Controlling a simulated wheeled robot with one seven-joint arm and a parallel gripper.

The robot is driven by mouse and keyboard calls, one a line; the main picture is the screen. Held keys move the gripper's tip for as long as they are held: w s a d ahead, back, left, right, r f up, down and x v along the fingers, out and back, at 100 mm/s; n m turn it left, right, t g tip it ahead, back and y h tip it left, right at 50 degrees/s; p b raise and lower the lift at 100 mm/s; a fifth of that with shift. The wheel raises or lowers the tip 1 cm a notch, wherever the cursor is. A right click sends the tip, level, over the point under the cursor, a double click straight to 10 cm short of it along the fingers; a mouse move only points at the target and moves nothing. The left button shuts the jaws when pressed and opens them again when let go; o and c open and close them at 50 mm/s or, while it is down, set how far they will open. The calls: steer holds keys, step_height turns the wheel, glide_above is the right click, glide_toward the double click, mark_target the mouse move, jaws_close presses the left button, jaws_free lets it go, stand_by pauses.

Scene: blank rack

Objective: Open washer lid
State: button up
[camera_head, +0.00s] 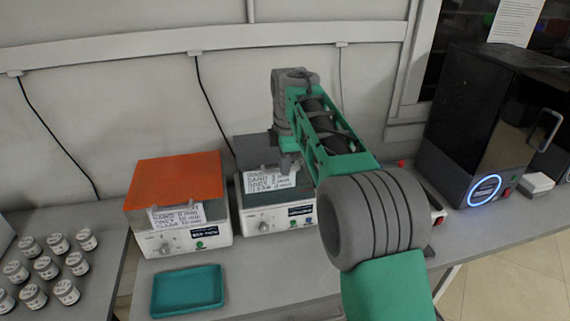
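A white box-shaped washer (182,240) with an orange lid (172,178) stands on the bench left of centre. Its lid looks down, with a handwritten label at the front edge. A second white washer (272,222) with a dark grey lid (253,152) stands to its right, also with a handwritten label and a knob. My green and grey arm reaches over this second washer. My gripper (289,163) is at its lid, near the label. The fingertips are small and partly hidden, so contact and finger opening cannot be told.
A teal tray (187,291) lies in front of the washers. Several small labelled jars (57,244) stand at the left. A black machine (490,130) with a glowing blue ring stands at the right. Another device behind my arm is mostly hidden. Cables hang along the wall.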

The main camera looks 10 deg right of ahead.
jaws_close()
stand_by(0.8)
